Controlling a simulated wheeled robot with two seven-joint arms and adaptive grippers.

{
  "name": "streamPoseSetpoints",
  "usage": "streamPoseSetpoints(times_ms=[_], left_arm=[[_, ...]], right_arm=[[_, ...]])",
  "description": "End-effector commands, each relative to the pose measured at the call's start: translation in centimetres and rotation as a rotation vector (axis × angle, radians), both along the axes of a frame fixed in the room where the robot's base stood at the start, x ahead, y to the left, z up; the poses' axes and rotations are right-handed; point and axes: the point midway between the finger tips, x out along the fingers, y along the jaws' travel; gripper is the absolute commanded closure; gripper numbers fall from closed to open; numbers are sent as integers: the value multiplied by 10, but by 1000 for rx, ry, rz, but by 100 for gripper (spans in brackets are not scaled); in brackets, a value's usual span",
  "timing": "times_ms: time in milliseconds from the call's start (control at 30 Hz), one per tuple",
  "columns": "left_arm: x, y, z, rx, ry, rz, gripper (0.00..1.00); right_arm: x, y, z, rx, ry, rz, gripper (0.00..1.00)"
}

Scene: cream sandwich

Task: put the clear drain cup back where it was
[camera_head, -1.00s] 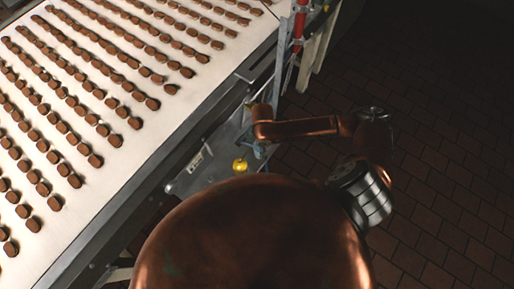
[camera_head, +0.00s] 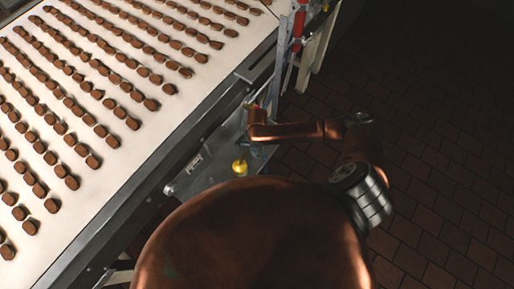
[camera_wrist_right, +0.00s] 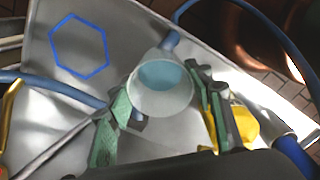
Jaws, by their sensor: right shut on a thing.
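The clear drain cup (camera_wrist_right: 162,92) is round and see-through, and sits between the green-tipped fingers of my right gripper (camera_wrist_right: 158,97) in the right wrist view. The gripper is shut on it. A blue hexagon outline (camera_wrist_right: 78,45) is marked on the grey metal panel (camera_wrist_right: 50,120), up and left of the cup and apart from it in the picture. In the head view my right gripper (camera_head: 251,143) is small beside the conveyor frame, and I cannot make out the cup there. My left gripper is not in view.
Blue hoses (camera_wrist_right: 62,90) cross the panel near the cup. A yellow part (camera_wrist_right: 243,124) is right of the fingers; a yellow knob (camera_head: 240,167) shows in the head view. The white conveyor belt (camera_head: 200,75) carries rows of brown pieces. Brick floor (camera_head: 440,150) is clear at right.

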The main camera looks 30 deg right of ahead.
Motion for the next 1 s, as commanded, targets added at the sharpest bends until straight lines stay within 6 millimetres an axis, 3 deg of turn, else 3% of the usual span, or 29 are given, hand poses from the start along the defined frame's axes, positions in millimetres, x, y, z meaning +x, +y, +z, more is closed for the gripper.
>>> streamPoseSetpoints(times_ms=[33,67,300,667,1000], left_arm=[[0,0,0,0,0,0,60],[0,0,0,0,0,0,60],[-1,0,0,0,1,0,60],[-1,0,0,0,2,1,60],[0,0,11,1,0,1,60]], right_arm=[[0,0,-2,0,1,0,81],[0,0,-2,0,1,0,51],[0,0,-2,0,1,0,35],[0,0,4,0,-1,0,35],[1,0,69,1,-4,1,35]])
